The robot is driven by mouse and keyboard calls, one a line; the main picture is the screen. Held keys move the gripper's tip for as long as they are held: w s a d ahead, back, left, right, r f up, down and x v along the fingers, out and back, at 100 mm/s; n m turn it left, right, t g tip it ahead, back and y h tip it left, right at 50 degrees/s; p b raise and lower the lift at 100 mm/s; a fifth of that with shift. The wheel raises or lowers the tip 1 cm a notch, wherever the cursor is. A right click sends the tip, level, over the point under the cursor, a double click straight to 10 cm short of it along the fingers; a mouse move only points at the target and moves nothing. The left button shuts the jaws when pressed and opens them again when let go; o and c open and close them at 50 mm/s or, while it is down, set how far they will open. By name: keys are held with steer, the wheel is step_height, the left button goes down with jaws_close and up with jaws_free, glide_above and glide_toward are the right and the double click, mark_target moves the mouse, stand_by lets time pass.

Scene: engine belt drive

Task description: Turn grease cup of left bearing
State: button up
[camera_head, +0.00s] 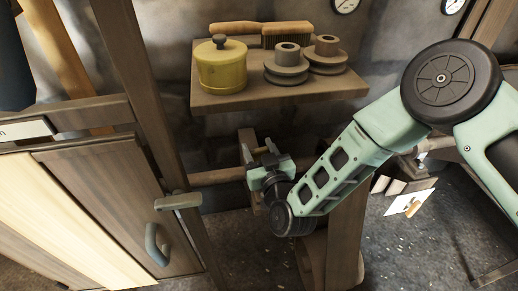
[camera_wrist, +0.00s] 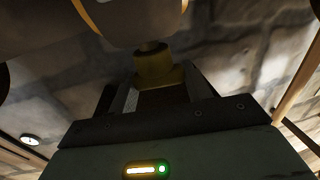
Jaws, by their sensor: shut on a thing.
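My gripper (camera_head: 262,166) is beside a wooden post below the shelf, at the end of my pale green arm. In the wrist view a dull brass grease cup (camera_wrist: 157,68) sits between the two dark fingers, and my gripper is shut on it. A short dark stem joins the cup to a large rounded body (camera_wrist: 135,22) above, which seems to be the left bearing or its shaft. In the head view a horizontal wooden shaft (camera_head: 215,176) runs to the post. My gripper and wrist hide most of the bearing and cup there.
A wooden shelf (camera_head: 235,101) above carries a yellow pot (camera_head: 221,68), a brush (camera_head: 262,29) and two stepped pulleys (camera_head: 286,66). A wooden cabinet door (camera_head: 115,195) and upright frame stand at left. Grey floor is open below.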

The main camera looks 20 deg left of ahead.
steer(key=shift+m+t+h, duration=0.5)
steer(key=shift+m+h, duration=0.1)
steer(key=shift+h, duration=0.2)
steer(key=shift+m+t+h, duration=0.3)
steer(key=shift+h, duration=0.1)
steer(key=o, duration=1)
steer(key=b+v, duration=0.1)
steer(key=v, duration=1.6)
steer(key=shift+s+d, duration=0.1)
steer(key=shift+d, duration=0.1)
